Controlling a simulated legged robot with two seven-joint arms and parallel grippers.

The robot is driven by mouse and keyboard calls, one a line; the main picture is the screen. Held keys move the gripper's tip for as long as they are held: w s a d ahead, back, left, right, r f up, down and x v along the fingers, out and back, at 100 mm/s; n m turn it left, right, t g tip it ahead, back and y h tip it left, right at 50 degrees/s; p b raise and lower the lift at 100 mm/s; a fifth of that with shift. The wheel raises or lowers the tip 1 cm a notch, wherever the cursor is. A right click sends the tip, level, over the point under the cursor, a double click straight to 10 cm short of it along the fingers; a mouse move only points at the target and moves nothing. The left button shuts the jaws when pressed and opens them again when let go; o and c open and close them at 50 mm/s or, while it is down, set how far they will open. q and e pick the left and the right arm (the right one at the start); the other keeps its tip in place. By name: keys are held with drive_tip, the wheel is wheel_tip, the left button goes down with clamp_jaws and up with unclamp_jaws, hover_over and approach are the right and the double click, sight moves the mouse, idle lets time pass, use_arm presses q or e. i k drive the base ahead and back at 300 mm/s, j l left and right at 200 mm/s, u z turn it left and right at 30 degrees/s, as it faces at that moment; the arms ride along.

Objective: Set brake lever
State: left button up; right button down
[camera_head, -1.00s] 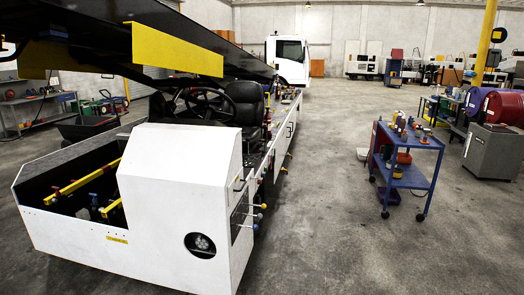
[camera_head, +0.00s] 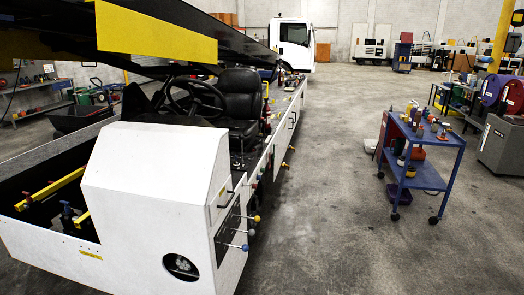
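The white belt loader (camera_head: 165,180) fills the left half of the head view, with its black seat (camera_head: 241,95) and steering wheel (camera_head: 195,100) behind the front housing. A dark panel on its side carries several levers (camera_head: 247,231) with yellow and blue knobs. More small levers and knobs (camera_head: 287,164) stick out farther along the side. A red-topped upright lever (camera_head: 266,108) stands beside the seat. I cannot tell which of these is the brake lever. Neither of my grippers is in view.
A blue cart (camera_head: 440,141) with bottles and tools stands to the right. A grey cabinet (camera_head: 503,146) is at the right edge. The concrete floor (camera_head: 330,200) between loader and cart is clear. A white truck (camera_head: 293,42) stands at the back.

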sight(257, 146)
drive_tip(key=i+l+z, duration=0.1)
drive_tip(key=i+z, duration=0.4)
drive_tip(key=i, duration=1.5)
drive_tip(key=i+u, duration=0.1)
drive_tip(key=i, duration=0.6)
drive_tip(key=i+l+u, duration=0.1)
drive_tip(key=i, duration=0.6)
drive_tip(key=i+l, duration=0.15)
drive_tip(key=i, duration=0.5)
drive_tip(key=i+l+u, duration=0.2)
drive_tip(key=i+u, duration=0.3)
drive_tip(key=i+l+u, duration=0.45)
drive_tip(key=i+j, duration=0.1)
